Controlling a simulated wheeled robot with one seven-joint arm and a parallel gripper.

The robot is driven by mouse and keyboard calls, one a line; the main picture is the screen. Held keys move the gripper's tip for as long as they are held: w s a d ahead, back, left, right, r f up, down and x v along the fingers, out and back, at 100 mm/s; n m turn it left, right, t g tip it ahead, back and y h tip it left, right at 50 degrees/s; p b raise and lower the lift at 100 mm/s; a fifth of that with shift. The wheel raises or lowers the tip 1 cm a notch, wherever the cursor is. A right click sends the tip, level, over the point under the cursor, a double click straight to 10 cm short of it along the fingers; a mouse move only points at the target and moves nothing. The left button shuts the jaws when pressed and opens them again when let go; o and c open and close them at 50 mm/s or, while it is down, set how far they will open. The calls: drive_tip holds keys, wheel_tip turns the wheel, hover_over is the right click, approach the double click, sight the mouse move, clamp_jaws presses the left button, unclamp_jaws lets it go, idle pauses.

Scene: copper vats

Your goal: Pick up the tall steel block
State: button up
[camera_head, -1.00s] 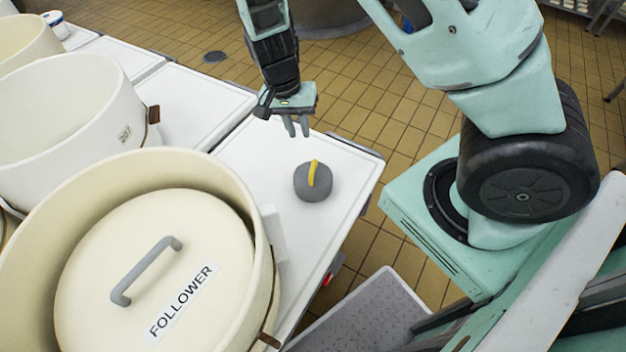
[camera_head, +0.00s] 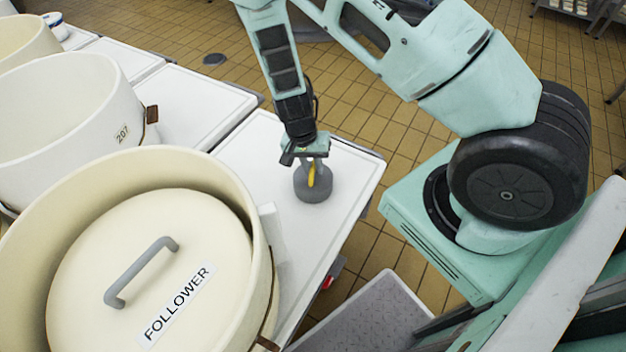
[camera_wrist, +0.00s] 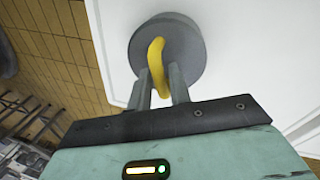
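The only steel-like block near my gripper is a squat round grey block (camera_head: 317,188) with a curved yellow handle (camera_head: 312,175) on top. It stands on the white tabletop, and I see no clearly tall steel block. My gripper (camera_head: 312,180) points down over it. In the wrist view the grey block (camera_wrist: 185,45) and its yellow handle (camera_wrist: 156,62) lie beyond my gripper (camera_wrist: 161,78). The two fingers are apart, one on each side of the handle, and look open. Whether they touch the handle is hard to tell. The fingers partly hide the block.
A big cream vat (camera_head: 255,265) with a lid marked FOLLOWER (camera_head: 150,230) stands at the front left. More vats (camera_head: 70,105) stand behind it. A small white block (camera_head: 271,232) is beside the front vat. The white tabletop (camera_head: 245,150) is otherwise clear around the grey block.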

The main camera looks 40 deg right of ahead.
drive_tip(key=shift+f, duration=0.5)
clamp_jaws()
drive_tip(key=shift+r, duration=0.1)
idle(1.0)
